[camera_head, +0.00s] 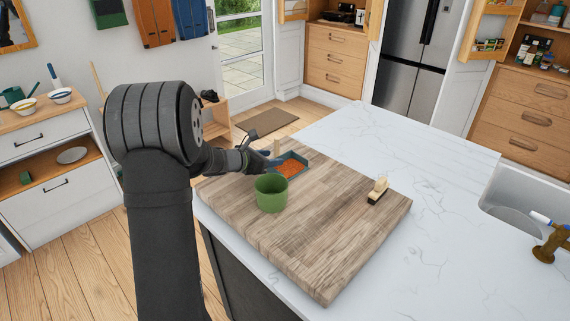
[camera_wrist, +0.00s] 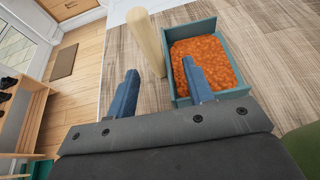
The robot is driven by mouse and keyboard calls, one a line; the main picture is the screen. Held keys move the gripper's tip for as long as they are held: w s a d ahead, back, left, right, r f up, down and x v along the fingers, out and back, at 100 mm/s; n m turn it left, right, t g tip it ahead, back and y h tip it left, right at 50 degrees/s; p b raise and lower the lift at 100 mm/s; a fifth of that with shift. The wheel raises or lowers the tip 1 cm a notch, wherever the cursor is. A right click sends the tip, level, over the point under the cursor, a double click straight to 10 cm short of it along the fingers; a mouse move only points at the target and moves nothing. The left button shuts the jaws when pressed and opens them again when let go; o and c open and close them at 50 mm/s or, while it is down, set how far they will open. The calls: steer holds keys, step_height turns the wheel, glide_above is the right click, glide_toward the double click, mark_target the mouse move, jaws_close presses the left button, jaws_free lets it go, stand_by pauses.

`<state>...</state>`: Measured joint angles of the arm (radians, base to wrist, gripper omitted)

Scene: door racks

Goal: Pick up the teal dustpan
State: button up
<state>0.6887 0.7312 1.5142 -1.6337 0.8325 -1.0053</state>
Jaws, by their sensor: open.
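The teal dustpan (camera_head: 305,161) lies on the wooden board, filled with orange granules (camera_head: 289,168). It also shows in the wrist view, where its teal rim (camera_wrist: 248,58) surrounds the granules (camera_wrist: 200,48). A pale wooden handle (camera_wrist: 145,40) rises beside the pan's left side; its lower end lies between my fingertips in that view. My gripper (camera_wrist: 160,66) is open, with one blue finger on each side of the handle's lower end. The right finger overlaps the pan's near-left corner in the picture. I cannot tell whether either finger touches it.
A green pot (camera_head: 271,195) stands on the wooden board (camera_head: 325,235) just in front of the pan. A small brush-like block (camera_head: 378,190) lies at the board's right. The white marble counter (camera_head: 440,230) is clear up to the sink (camera_head: 515,222).

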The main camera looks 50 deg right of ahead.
mark_target(286, 156)
steer(key=shift+x, duration=1.2)
jaws_close()
steer(key=shift+r, duration=0.1)
